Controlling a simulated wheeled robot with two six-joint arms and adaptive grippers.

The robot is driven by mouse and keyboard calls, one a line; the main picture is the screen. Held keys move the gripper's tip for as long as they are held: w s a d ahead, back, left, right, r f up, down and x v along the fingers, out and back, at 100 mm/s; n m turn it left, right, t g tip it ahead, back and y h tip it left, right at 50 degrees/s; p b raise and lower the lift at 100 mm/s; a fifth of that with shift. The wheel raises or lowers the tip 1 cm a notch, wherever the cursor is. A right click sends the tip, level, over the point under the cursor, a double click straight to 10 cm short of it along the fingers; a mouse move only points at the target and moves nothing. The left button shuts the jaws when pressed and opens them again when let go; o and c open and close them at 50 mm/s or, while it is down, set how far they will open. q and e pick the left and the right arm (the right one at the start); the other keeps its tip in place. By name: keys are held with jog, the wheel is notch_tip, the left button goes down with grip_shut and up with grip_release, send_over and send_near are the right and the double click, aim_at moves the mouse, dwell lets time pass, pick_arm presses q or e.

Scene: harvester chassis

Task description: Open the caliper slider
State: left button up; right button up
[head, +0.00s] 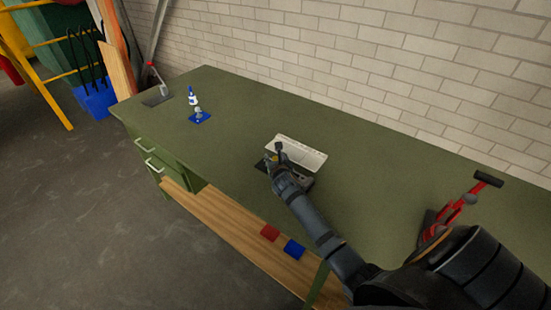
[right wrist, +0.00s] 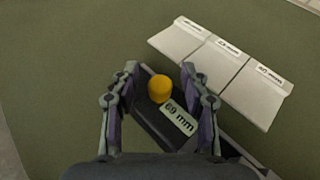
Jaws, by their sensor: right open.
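The caliper slider is a dark block (right wrist: 160,127) with a round yellow knob (right wrist: 160,88) and a white label in mm, seen in the right wrist view. In the head view, the dark caliper (head: 303,181) lies on the bench, partly hidden by my right arm. My right gripper (right wrist: 160,70) is open, with one finger on each side of the yellow knob. I cannot tell whether the fingers touch it. My right gripper also shows in the head view (head: 274,156) over the caliper. My left gripper is not in view.
Three pale labelled plates (right wrist: 221,64) lie beside the caliper. The green bench (head: 370,190) runs along a brick wall. The bench around the caliper is mostly clear.

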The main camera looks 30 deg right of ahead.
jog(key=v, duration=1.2)
